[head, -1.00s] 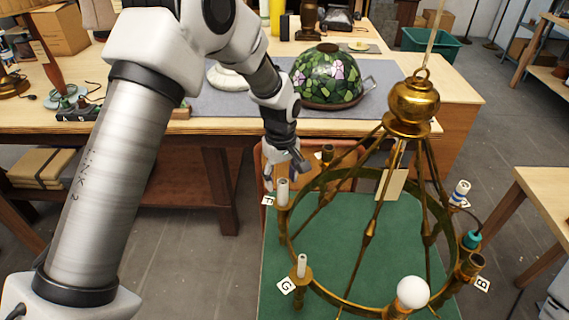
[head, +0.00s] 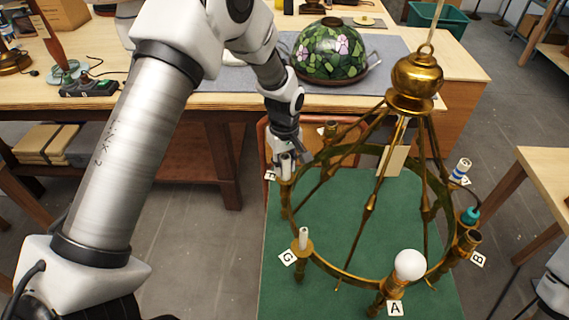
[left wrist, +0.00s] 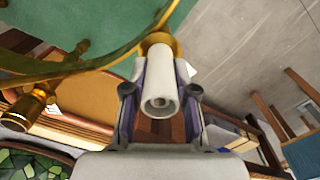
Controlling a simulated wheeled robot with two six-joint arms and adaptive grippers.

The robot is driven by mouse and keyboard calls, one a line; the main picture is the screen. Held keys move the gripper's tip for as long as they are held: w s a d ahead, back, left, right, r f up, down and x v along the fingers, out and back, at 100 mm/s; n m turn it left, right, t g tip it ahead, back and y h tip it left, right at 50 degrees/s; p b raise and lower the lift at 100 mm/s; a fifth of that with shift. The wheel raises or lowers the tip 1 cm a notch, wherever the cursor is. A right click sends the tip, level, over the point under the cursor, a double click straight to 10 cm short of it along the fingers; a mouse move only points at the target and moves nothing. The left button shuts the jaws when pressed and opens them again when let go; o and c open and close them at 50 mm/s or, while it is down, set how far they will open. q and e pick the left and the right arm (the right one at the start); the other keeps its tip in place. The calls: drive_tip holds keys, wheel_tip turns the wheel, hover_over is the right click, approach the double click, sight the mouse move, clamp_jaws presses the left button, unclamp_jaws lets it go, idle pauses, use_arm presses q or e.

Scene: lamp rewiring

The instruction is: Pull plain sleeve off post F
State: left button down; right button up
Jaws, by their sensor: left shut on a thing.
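The plain white sleeve (head: 286,165) stands upright on post F of the brass chandelier ring (head: 340,274), beside the F label (head: 270,176). My left gripper (head: 287,152) reaches down from behind and is shut around the sleeve. In the left wrist view, the sleeve (left wrist: 160,88) sits between my two fingers (left wrist: 160,105), its open end facing the camera. Its far end meets the gold cup of post F (left wrist: 160,42). I cannot tell whether it has lifted off the cup. My right gripper is not in view.
Post G (head: 303,245) carries another white sleeve, and a white bulb (head: 410,265) stands by label A. A blue-striped sleeve (head: 461,170) and teal piece (head: 470,215) are on the right. Slanting brass arms rise to the central body (head: 416,85). A stained-glass shade (head: 330,50) sits on the bench behind.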

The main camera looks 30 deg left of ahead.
use_arm(q)
drive_tip(key=shift+r, duration=0.1)
drive_tip(key=shift+r+p, duration=0.25)
drive_tip(key=shift+p, duration=0.15)
wheel_tip(320, 180, up, 10)
drive_tip(key=p, duration=0.8)
drive_tip(key=shift+f, duration=0.2)
